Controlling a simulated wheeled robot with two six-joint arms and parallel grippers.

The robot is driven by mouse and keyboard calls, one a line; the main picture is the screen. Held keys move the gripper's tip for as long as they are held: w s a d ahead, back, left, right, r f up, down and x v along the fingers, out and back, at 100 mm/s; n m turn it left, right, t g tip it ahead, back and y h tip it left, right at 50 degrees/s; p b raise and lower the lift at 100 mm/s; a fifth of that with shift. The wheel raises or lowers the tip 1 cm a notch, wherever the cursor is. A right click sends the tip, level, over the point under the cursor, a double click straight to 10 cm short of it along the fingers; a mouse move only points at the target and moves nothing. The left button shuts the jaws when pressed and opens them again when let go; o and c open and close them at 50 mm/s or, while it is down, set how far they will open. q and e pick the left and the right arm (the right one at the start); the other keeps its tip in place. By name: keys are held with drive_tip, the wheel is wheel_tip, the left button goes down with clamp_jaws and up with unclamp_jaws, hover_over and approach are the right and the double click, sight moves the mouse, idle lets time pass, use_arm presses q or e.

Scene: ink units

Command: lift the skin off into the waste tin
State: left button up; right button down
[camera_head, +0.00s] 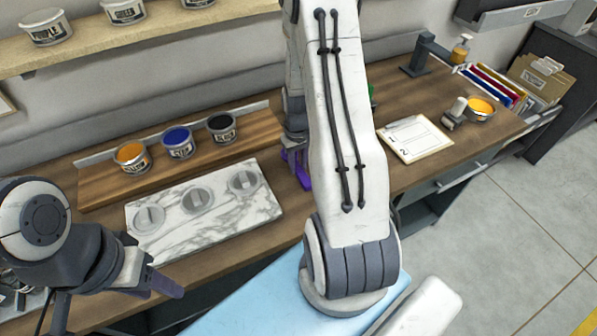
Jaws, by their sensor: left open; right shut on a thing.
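Three open ink tins stand in a row on a wooden board: an orange tin (133,158), a blue tin (179,143) and a black tin (222,128). A skin on the ink cannot be made out. My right gripper (296,150), partly hidden behind its own arm, is shut on a purple thing (302,172) right of the marble slab; its shape is mostly hidden. My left gripper (152,277) is open and empty at the lower left, in front of the slab. I cannot tell which container is the waste tin.
A marble slab (213,222) carries three grey round lids (197,199). A clipboard (415,139), a small stamp-like tool (455,113) and another tin with orange contents (481,108) are on the right. A shelf (110,40) with tins runs above. A green thing is mostly hidden.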

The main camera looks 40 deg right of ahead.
drive_tip(key=s+d+r+b, duration=0.2)
drive_tip(key=s+d+r, duration=0.4)
drive_tip(key=s, duration=0.4)
drive_tip(key=shift+r+b, duration=0.3)
drive_tip(key=shift+r, duration=0.4)
